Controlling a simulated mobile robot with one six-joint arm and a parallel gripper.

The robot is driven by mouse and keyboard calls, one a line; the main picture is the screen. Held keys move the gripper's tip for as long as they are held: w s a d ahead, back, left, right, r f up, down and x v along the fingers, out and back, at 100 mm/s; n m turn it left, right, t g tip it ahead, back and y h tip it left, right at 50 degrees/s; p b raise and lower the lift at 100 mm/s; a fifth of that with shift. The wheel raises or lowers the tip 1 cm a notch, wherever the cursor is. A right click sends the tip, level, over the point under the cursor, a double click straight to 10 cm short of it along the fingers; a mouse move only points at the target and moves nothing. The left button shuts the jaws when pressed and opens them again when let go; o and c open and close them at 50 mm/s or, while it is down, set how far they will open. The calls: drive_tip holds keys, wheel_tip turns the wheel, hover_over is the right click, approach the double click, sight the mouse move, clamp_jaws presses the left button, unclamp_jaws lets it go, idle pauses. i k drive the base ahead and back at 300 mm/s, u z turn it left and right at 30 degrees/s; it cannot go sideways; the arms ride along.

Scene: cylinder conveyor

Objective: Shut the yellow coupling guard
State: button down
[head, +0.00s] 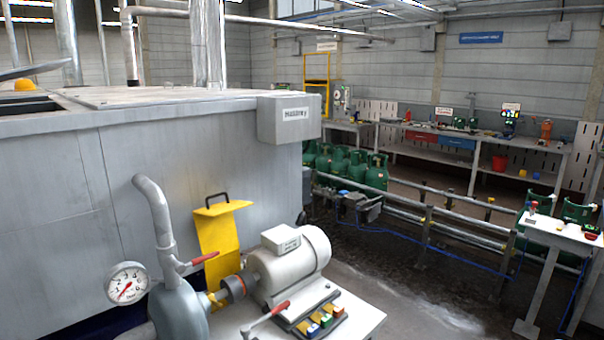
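The yellow coupling guard (220,240) stands raised, tilted back near the grey tank wall. A black handle (217,199) is on its top edge. A yellow bracket part shows low beside the coupling. My gripper is not in view.
A grey pipe (157,215) rises from the pump beside a pressure gauge (127,284). Red-handled levers (205,258) (268,318) stick out near the coupling. Coloured buttons (326,320) sit before the motor. A conveyor with green cylinders (375,172) runs behind, right.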

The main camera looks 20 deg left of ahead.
sight(214, 224)
drive_tip(key=u, duration=0.25)
drive_tip(key=i, duration=1.15)
drive_tip(key=u, duration=1.15)
drive_tip(key=i, duration=0.4)
drive_tip(key=u, duration=0.25)
